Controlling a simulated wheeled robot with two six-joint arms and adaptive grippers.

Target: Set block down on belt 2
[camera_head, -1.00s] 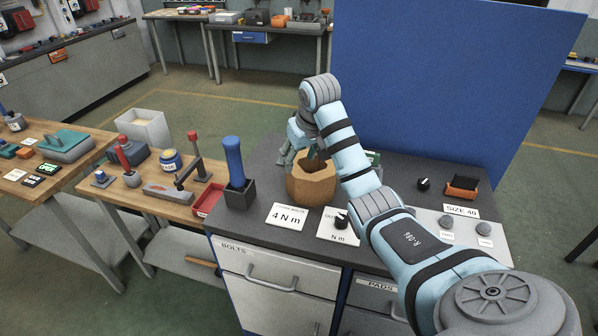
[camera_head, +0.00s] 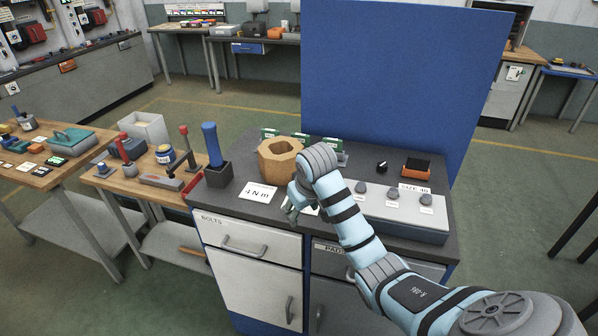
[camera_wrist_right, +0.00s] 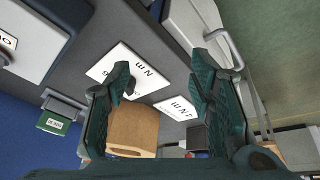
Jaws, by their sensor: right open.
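A brown wooden hexagonal piece with an open hollow top (camera_head: 278,158) stands on the dark bench top (camera_head: 228,196); it also shows in the right wrist view (camera_wrist_right: 132,132). I see no marked belt and cannot tell whether this piece is the block. My right gripper (camera_head: 296,206) is in front of it, over a white card near the bench's front edge. In the right wrist view its fingers (camera_wrist_right: 160,82) are open, with nothing held between them. My left gripper is out of view.
A "4 N m" card (camera_head: 258,192) lies left of my gripper. A blue-handled tool in a dark holder (camera_head: 212,150) stands at the left. A grey box with several knobs (camera_head: 392,214) and an orange-black block (camera_head: 416,167) are right. A blue panel (camera_head: 400,75) rises behind.

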